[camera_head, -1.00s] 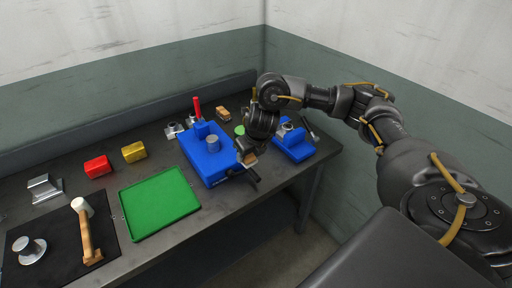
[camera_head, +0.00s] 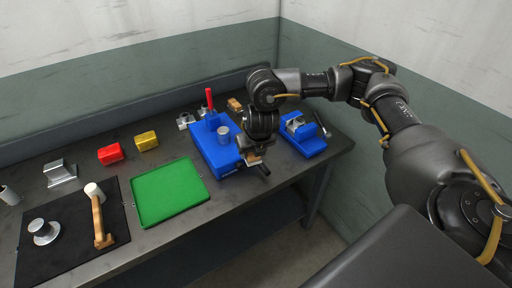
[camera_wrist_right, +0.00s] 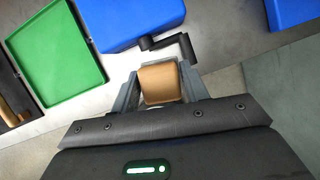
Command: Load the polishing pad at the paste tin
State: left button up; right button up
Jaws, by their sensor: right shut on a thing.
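My right gripper (camera_head: 255,157) is shut on a tan-brown block, the polishing pad (camera_wrist_right: 160,84), which sits between its two fingers in the right wrist view. In the head view the gripper is at the front right side of the blue press-like fixture (camera_head: 212,155), close to its dark crank handle (camera_head: 262,170). Only a little of the pad shows there, under the wrist. I cannot make out the paste tin; my right wrist covers the area right of the blue fixture. My left gripper is not in view.
A green tray (camera_head: 170,190) lies left of the fixture. A smaller blue fixture (camera_head: 307,146) stands to the right. Red (camera_head: 110,154) and yellow (camera_head: 147,140) blocks lie behind the tray. A mallet (camera_head: 99,218) lies on a black mat (camera_head: 70,260). A wooden block (camera_head: 234,104) is at the back.

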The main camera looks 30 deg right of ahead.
jog(key=s+a+r+m+g+b, duration=0.1)
jog(key=s+a+r+m+g, duration=0.2)
jog(key=m, duration=1.4)
jog(key=s+a+r+m+g+y+b, duration=0.1)
jog(key=s+a+m+g, duration=0.5)
jog(key=m, duration=1)
notch_tip(320, 180, up, 3)
jog(key=shift+s+f+m+b, duration=0.15)
jog(key=shift+s+m+b, duration=0.25)
jog(key=shift+s+b, duration=0.35)
